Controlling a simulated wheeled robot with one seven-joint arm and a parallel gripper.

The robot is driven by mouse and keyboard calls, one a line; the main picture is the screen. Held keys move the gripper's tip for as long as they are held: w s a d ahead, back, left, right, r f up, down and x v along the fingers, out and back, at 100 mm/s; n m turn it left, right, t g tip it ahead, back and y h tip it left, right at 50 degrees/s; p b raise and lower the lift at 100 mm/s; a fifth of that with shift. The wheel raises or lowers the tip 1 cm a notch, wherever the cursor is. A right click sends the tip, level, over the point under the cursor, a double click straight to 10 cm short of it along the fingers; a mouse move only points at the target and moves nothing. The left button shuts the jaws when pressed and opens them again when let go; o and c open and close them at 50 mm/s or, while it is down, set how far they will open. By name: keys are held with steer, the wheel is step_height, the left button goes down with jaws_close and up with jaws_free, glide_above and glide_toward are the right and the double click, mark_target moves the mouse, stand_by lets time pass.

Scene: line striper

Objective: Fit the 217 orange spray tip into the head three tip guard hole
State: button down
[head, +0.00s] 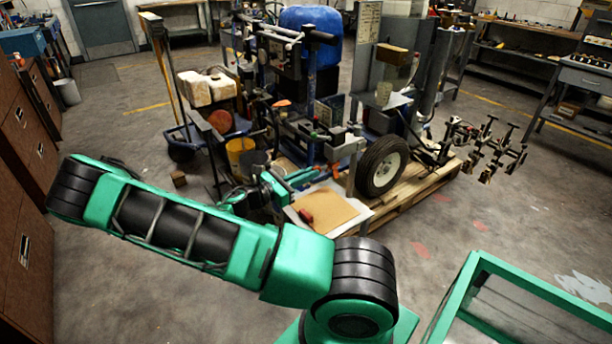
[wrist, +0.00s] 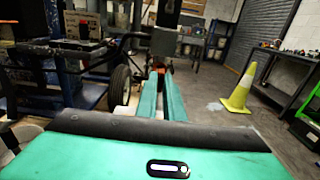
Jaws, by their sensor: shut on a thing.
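My gripper (wrist: 160,76) reaches forward in the wrist view, its two long green fingers close together. A small orange piece, apparently the orange spray tip (wrist: 160,67), shows at the fingertips; its number cannot be read. In the head view my gripper (head: 305,178) is low beside the striper, just behind a pale tray, and the tip cannot be made out there. Several dark spray heads with brassy ends (head: 488,150) hang at the right end of the striper, well away from my gripper. I cannot tell which is head three, and no guard hole can be made out.
The tray (head: 345,222) has a tan surface with a red piece (head: 306,216) on it. A black wheel (head: 382,166) and a wooden pallet (head: 432,193) stand between my gripper and the spray heads. Floor right of the pallet is open. A yellow cone (wrist: 238,93) shows in the wrist view.

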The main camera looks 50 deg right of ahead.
steer(key=shift+x, duration=1.95)
stand_by(1.6)
steer(key=c, duration=1.5)
jaws_free()
steer(key=shift+a, duration=0.1)
steer(key=shift+v, duration=3.4)
